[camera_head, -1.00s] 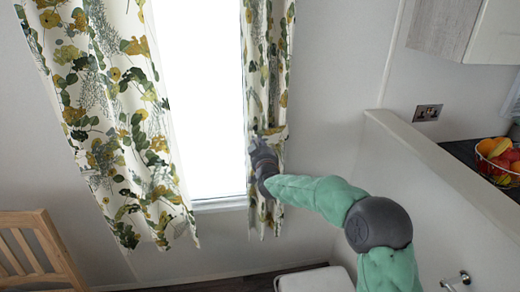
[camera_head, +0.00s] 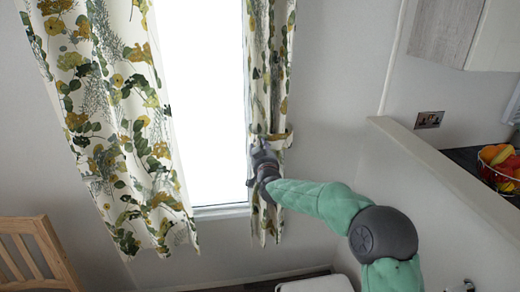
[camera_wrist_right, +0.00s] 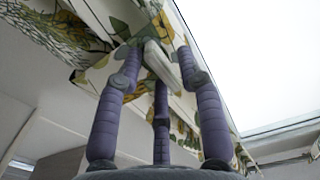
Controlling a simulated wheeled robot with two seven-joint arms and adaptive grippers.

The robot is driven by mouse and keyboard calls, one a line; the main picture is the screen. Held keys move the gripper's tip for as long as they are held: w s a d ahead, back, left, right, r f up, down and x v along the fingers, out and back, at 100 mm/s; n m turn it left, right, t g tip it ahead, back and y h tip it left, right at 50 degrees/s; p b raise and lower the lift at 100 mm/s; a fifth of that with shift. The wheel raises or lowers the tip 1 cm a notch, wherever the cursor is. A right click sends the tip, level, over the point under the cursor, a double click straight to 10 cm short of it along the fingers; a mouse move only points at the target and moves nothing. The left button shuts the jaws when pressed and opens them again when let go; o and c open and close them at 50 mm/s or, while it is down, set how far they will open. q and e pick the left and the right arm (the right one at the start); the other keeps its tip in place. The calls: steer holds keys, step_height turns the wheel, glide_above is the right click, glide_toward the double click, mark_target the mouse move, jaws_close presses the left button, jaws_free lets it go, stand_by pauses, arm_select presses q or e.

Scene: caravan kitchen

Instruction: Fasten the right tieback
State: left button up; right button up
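The right curtain (camera_head: 268,60), cream with green and mustard leaves, hangs gathered and narrow at the window's right side. The right tieback (camera_head: 281,137), a band in the same print, crosses it at mid height, its right end standing out past the curtain edge. My right gripper (camera_head: 258,148) is at the curtain's front, just below the band's left part. In the right wrist view its purple fingers (camera_wrist_right: 160,60) converge on a pale strip of the tieback (camera_wrist_right: 157,62) and look shut on it. The fastening point is hidden. My left gripper is out of view.
The left curtain (camera_head: 110,110) hangs loose beside the bright window (camera_head: 205,110). A partition (camera_head: 430,165) and a counter with a fruit bowl (camera_head: 501,165) stand at the right. A wooden chair (camera_head: 35,250) is at lower left.

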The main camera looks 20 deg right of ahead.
steer(key=shift+s, duration=0.1)
steer(key=v, duration=1.2)
steer(key=shift+f, duration=0.15)
stand_by(0.4)
steer(key=s+a+f+g+y, duration=0.2)
steer(key=a+f+g, duration=0.1)
steer(key=f, duration=0.8)
steer(key=s+a+f+n+g+y+p, duration=0.1)
steer(key=s+a+f+g+y, duration=0.2)
steer(key=f, duration=0.8)
steer(key=s+a+f+g, duration=0.2)
steer(key=a+f, duration=0.2)
steer(key=f, duration=0.7)
steer(key=s+a+f+g+y, duration=0.1)
steer(key=s+a+f+g, duration=0.2)
steer(key=s, duration=0.6)
steer(key=s+a+f+g+y+p, duration=0.1)
steer(key=s+a+f+g, duration=0.2)
steer(key=s+f, duration=0.5)
steer(key=s+a+f+g+y, duration=0.1)
steer(key=s+a+f+g, duration=0.2)
steer(key=s+f, duration=0.3)
steer(key=s, duration=0.4)
steer(key=shift+a, duration=0.3)
